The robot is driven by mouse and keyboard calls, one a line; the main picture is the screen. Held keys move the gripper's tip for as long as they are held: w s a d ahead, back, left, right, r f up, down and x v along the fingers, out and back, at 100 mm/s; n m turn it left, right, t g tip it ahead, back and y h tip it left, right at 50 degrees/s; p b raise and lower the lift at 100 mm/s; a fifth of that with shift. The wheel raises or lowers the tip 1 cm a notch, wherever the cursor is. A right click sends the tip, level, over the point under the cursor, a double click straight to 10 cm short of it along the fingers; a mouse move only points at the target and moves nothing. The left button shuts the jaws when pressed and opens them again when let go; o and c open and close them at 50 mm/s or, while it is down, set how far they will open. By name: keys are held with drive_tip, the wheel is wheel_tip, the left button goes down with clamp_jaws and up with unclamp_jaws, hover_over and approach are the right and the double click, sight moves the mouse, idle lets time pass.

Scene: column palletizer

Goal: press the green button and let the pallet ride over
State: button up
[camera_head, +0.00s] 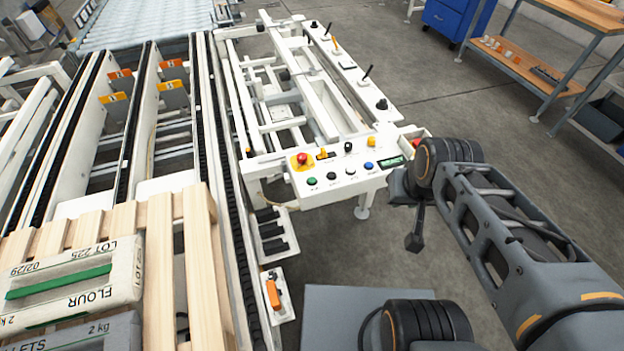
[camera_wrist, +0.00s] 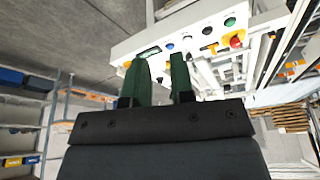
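The green button (camera_head: 312,181) sits at the near left corner of the white control panel (camera_head: 330,192). In the wrist view the panel appears upside down and the green button (camera_wrist: 230,21) is at upper right. My gripper (camera_wrist: 160,62) shows two dark green fingers with a gap between them, empty. They overlap the panel's display end in that view, left of the green button; whether they touch the panel I cannot tell. In the head view my gripper's fingers cannot be made out.
A red emergency knob (camera_head: 302,159) on a yellow plate, a blue button (camera_head: 368,165) and other controls share the panel. Joysticks (camera_head: 367,74) stand behind it. A roller conveyor (camera_head: 150,22) lies at the back left. Open floor and a wooden workbench (camera_head: 530,66) are at right.

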clamp_jaws()
idle(1.2)
